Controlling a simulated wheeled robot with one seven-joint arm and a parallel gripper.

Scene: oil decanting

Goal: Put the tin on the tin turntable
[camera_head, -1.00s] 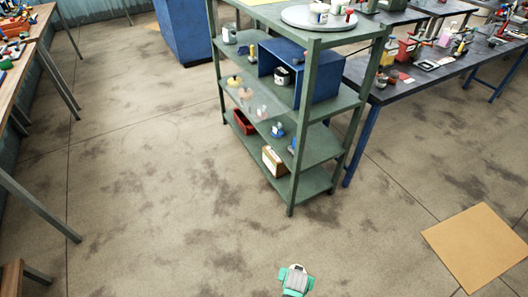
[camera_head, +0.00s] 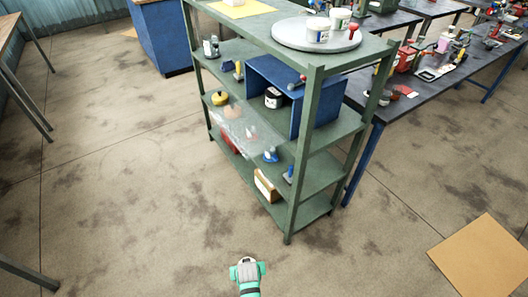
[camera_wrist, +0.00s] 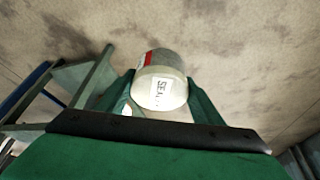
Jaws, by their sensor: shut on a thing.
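My gripper (camera_head: 248,270) is low over the floor at the bottom of the head view. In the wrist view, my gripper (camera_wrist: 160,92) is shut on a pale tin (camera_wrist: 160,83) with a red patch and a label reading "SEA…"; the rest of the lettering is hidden. Only a small pale part of the held tin shows in the head view. The turntable (camera_head: 287,35), a round grey disc, lies on the top of the green shelf, well apart from my gripper. Two white tins (camera_head: 318,31) and a small red-topped item (camera_head: 354,31) stand on it.
The green shelf unit (camera_head: 312,135) stands ahead, with a blue open box (camera_head: 318,95) and several small items on its shelves. A dark cluttered table (camera_head: 420,95) is to its right. A brown mat (camera_head: 487,260) lies on the floor at right. Floor in front is clear.

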